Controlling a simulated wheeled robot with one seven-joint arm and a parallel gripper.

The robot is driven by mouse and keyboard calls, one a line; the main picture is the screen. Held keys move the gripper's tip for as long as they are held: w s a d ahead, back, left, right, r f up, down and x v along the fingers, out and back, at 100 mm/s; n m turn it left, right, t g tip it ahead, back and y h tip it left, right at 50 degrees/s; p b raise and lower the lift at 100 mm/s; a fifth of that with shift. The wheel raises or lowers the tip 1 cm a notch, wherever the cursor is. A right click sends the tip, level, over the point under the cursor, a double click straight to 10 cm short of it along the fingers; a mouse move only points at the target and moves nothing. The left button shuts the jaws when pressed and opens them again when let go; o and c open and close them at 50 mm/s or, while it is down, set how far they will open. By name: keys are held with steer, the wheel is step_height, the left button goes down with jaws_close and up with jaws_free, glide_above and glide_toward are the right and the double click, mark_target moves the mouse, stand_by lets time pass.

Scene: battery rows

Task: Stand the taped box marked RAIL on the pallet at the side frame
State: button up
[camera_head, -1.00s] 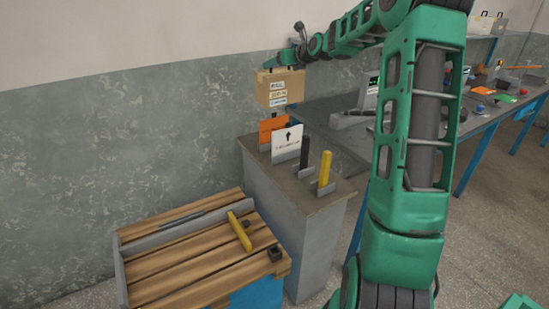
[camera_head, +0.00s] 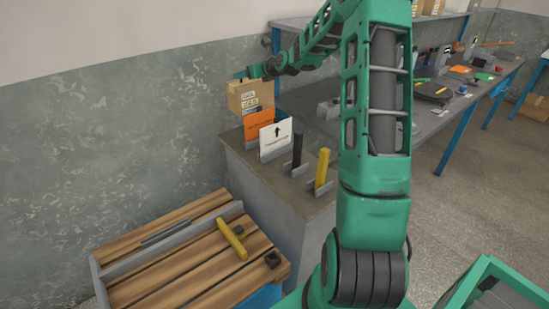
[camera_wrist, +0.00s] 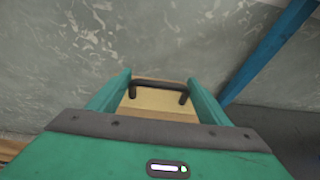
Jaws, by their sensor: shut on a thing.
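A tan cardboard box (camera_head: 250,93) with several white labels hangs in my gripper (camera_head: 256,76), behind the orange card on the grey cabinet. The label print is too small to read surely. The wrist view shows the box (camera_wrist: 160,103) with a dark handle between the two green fingers of my gripper (camera_wrist: 157,92). The wooden pallet (camera_head: 190,286) is at the lower left, with a grey side frame (camera_head: 150,258) along its back and left. The box is above and to the right of the pallet, apart from it.
The grey cabinet (camera_head: 232,150) carries an orange card (camera_head: 259,126), a white arrow card (camera_head: 275,138), a black bar (camera_head: 297,150) and a yellow bar (camera_head: 322,168) in holders. A workbench (camera_head: 440,125) stands behind.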

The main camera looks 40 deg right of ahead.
mark_target(249, 103)
steer(key=f, duration=0.2)
steer(key=a+f, duration=0.1)
steer(key=f, duration=0.4)
steer(key=shift+w+a+f, duration=0.15)
steer(key=shift+w+f, duration=0.05)
steer(key=shift+f, duration=2.6)
steer(key=o, duration=1.7)
steer(key=shift+s+f, duration=0.1)
steer(key=shift+f, duration=0.1)
steer(key=o, duration=0.4)
steer(key=shift+c, duration=0.2)
steer(key=shift+s+r, duration=0.1)
